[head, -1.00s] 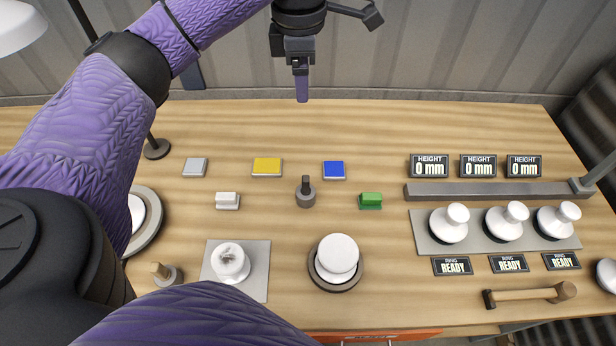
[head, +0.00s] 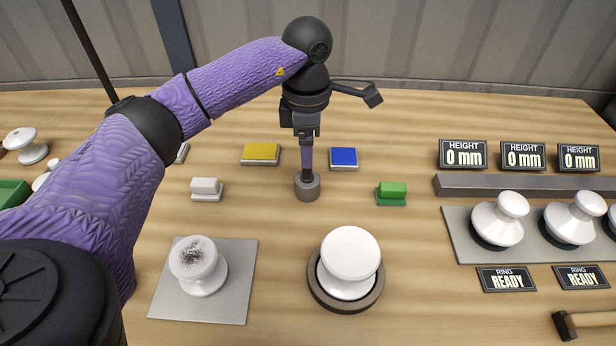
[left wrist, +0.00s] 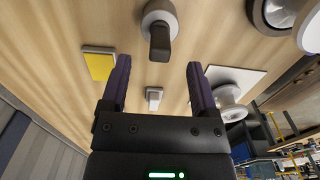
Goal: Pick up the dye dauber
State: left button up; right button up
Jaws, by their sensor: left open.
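The dye dauber appears to be the dark-handled piece in a grey round base (head: 307,187), standing upright on the wooden table. My left gripper (head: 307,165) points down just above it, hiding much of the handle in the head view. In the left wrist view the dark handle (left wrist: 160,42) lies beyond the fingertips, roughly in line with the gap between them. The left gripper (left wrist: 158,66) is open, with nothing between its fingers. My right gripper is not in view.
A yellow pad (head: 261,153) and a blue pad (head: 343,158) lie behind. A white block (head: 206,189) and a green block (head: 391,192) flank the dauber. In front are a smudged insulator (head: 197,263) on a grey plate (head: 237,300) and a white insulator (head: 349,257) on a dark round base.

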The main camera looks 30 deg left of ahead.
aim_at(307, 176)
pick_arm(q)
notch_tip(307, 176, down, 6)
jog(key=shift+f+b, duration=0.1)
jog(key=shift+b, duration=0.55)
grip_shut()
